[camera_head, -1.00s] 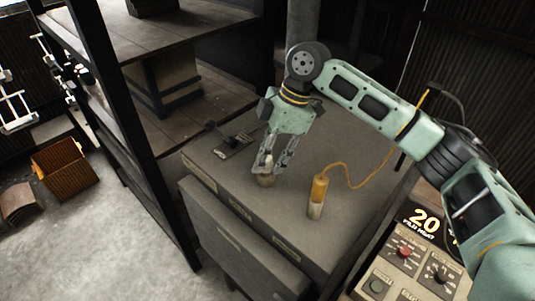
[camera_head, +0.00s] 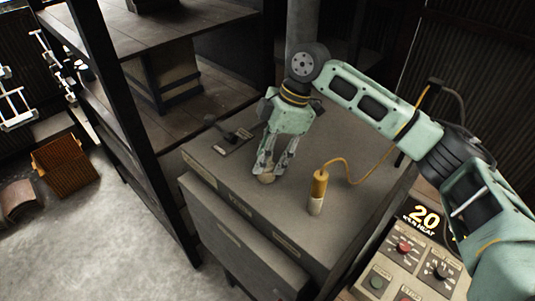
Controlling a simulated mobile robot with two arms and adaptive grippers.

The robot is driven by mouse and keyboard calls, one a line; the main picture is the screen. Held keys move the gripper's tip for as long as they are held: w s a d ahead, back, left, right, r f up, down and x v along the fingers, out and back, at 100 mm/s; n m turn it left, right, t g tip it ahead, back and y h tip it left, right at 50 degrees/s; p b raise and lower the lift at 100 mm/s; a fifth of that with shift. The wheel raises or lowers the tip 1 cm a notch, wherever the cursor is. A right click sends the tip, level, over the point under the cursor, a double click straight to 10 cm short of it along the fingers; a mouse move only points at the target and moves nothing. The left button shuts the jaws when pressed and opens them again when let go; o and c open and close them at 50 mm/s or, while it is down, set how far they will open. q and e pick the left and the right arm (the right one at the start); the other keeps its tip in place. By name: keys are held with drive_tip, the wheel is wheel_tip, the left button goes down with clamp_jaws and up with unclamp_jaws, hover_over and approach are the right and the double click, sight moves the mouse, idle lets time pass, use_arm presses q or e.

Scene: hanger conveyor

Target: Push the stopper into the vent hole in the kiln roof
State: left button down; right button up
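My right gripper (camera_head: 268,169) points down at the grey kiln roof (camera_head: 240,185), near its middle. Its fingers are closed around a small tan stopper (camera_head: 266,179). Only the low part of the stopper shows below the fingertips, close to the roof surface. The vent hole cannot be seen; the stopper and fingers cover that spot. I cannot tell how deep the stopper sits. My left gripper is not in view.
A yellow and white cylinder (camera_head: 318,192) with an orange cable stands upright on the roof, right of the gripper. A dark latch-like fitting (camera_head: 232,138) lies at the roof's back left. A control panel (camera_head: 408,262) is at lower right, and a shelf rack (camera_head: 185,30) at left.

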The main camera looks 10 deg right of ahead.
drive_tip(key=shift+o, duration=0.5)
drive_tip(key=o, duration=0.5)
drive_tip(key=shift+c, duration=0.2)
drive_tip(key=v, duration=1.2)
drive_tip(key=shift+f, duration=0.1)
